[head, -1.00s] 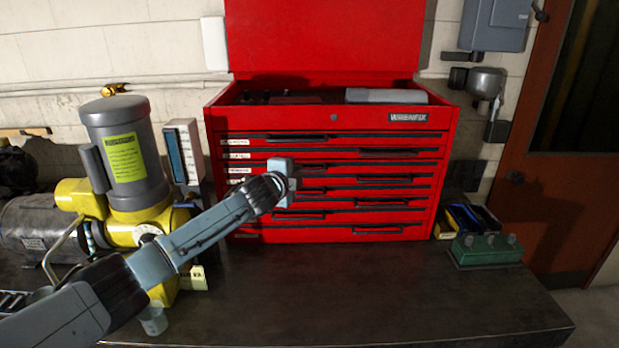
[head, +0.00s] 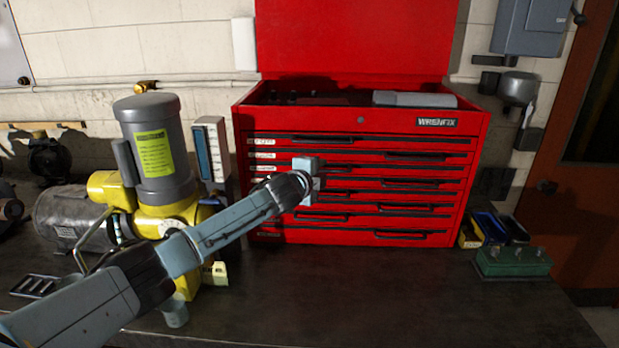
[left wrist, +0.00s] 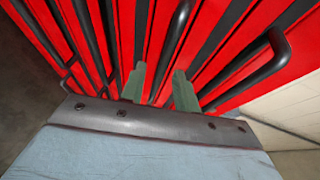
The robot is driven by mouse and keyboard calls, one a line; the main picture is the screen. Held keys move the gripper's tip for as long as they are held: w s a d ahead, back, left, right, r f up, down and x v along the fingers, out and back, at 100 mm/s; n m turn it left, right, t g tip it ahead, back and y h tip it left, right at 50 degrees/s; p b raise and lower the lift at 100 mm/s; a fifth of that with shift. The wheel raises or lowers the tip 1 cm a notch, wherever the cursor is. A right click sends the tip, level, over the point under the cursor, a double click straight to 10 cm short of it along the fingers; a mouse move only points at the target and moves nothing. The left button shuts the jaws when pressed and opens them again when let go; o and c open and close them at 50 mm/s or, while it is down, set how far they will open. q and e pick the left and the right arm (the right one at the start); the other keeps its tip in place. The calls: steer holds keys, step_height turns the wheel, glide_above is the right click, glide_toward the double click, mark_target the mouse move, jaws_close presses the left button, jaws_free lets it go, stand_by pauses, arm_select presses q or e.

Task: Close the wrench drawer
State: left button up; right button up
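The red tool chest (head: 360,240) stands on the dark workbench with its lid up. Its front has several drawers with black handles and small white labels (head: 262,141) on the left, too small to read. The drawers look flush or nearly so; I cannot tell which is the wrench drawer. My left gripper (head: 312,181) is at the drawer fronts, left of the middle, covering part of them. In the left wrist view its two fingers (left wrist: 160,88) are apart and point at the red fronts and black handles (left wrist: 255,75). I see nothing held. Contact is unclear. My right gripper is out of view.
A yellow and grey motor (head: 155,160) with a yellow tag stands left of the chest, close behind my left arm. A green box (head: 513,262) and small bins (head: 485,230) sit at the right. The bench front (head: 370,300) is clear.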

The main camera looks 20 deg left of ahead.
arm_select(q)
steer(key=s+r, duration=0.2)
steer(key=s, duration=1.1)
steer(key=shift+a+r+b, duration=0.25)
steer(key=shift+a+b, duration=0.05)
steer(key=shift+b, duration=0.05)
steer(key=shift+w, duration=0.1)
